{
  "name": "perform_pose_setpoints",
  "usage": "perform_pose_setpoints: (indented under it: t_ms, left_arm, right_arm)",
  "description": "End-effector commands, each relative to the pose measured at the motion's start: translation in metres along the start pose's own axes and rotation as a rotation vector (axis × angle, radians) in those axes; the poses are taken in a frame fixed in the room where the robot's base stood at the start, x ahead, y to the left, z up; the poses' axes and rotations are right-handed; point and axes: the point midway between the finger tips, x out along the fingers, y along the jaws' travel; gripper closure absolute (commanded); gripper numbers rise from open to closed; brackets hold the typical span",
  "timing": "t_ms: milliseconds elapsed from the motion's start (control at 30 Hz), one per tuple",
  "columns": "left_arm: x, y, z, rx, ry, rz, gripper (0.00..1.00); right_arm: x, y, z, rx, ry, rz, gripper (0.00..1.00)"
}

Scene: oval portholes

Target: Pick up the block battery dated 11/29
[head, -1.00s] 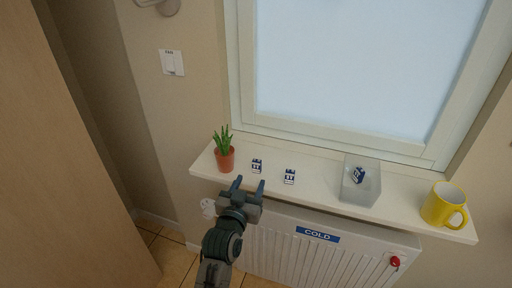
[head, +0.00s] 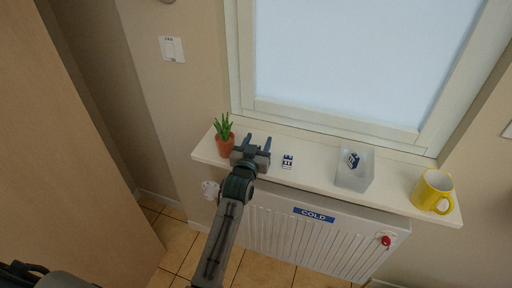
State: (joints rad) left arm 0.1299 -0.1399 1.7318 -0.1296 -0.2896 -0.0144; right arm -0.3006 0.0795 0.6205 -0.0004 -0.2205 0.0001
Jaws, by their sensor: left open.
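Blue-and-white block batteries are on the white windowsill (head: 312,179). One block battery (head: 287,161) lies on the bare sill right of my left gripper. A third, seen earlier beside the plant, is hidden now behind my left gripper. The dates are too small to read. My left gripper (head: 256,143) is open over the sill at that spot, fingers pointing toward the window. I cannot tell whether the hidden block is between the fingers. My right gripper is not in view.
A potted green plant (head: 224,138) stands close to the left of the gripper. A yellow mug (head: 432,191) stands at the sill's right end. A white radiator (head: 290,232) labelled COLD is below the sill, and the window is behind it.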

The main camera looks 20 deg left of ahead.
Motion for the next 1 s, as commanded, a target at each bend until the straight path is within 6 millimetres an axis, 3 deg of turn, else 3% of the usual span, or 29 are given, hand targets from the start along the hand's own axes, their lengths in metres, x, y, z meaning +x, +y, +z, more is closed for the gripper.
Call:
perform_pose_setpoints:
  t_ms: [267, 500, 1000]
  left_arm:
    - [0.0024, -0.0001, 0.0005, 0.000, 0.000, 0.000, 0.53]
    - [0.0022, -0.0001, 0.0005, 0.000, 0.000, 0.000, 0.98]
    - [0.0041, -0.0005, -0.0046, 0.000, 0.000, 0.001, 0.99]
  right_arm:
    - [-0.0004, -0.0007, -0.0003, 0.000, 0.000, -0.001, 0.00]
    - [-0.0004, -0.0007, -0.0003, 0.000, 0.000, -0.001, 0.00]
    - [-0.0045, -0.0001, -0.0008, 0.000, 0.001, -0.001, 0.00]
